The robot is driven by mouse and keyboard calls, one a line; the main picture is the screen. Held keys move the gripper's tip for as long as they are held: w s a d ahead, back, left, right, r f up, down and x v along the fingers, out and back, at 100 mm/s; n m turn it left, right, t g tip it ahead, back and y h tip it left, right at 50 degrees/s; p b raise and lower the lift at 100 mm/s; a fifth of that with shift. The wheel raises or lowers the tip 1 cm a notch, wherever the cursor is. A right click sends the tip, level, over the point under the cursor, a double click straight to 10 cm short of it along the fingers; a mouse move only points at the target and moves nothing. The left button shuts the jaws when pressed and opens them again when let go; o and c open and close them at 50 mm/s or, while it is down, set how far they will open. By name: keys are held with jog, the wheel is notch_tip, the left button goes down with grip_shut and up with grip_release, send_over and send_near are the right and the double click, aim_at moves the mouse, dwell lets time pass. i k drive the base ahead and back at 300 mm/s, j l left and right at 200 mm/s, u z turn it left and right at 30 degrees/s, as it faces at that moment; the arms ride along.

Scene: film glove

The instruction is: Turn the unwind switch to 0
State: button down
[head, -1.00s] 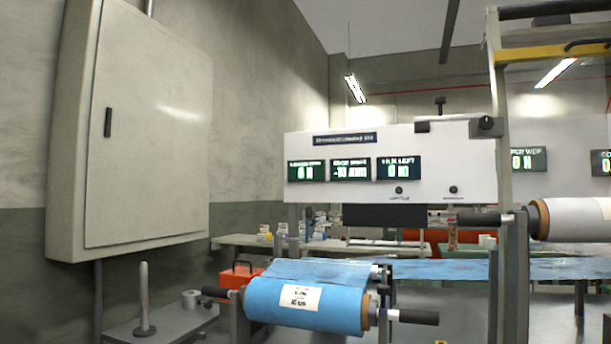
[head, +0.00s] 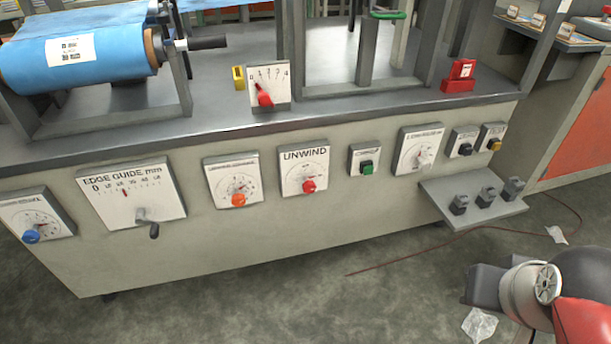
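The panel labelled UNWIND (head: 304,160) is a white plate on the front face of the machine, near its middle. It has a round scale with a red knob (head: 309,186) at its lower part. The scale marks are too small to read, and I cannot tell which way the knob points. Part of my arm shows at the lower right, well apart from the panel. The fingers of my gripper cannot be made out in the head view.
An orange-knob dial (head: 238,200) sits left of the UNWIND panel, a green button (head: 367,167) right of it. A red lever with a numbered plate (head: 269,84) stands above. A small grey shelf (head: 450,205) juts out at right. The floor in front is mostly clear.

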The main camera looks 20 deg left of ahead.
aim_at(309, 186)
jog(key=i+l+u, duration=0.45)
jog(key=l+u, duration=0.25)
jog(key=l, duration=0.2)
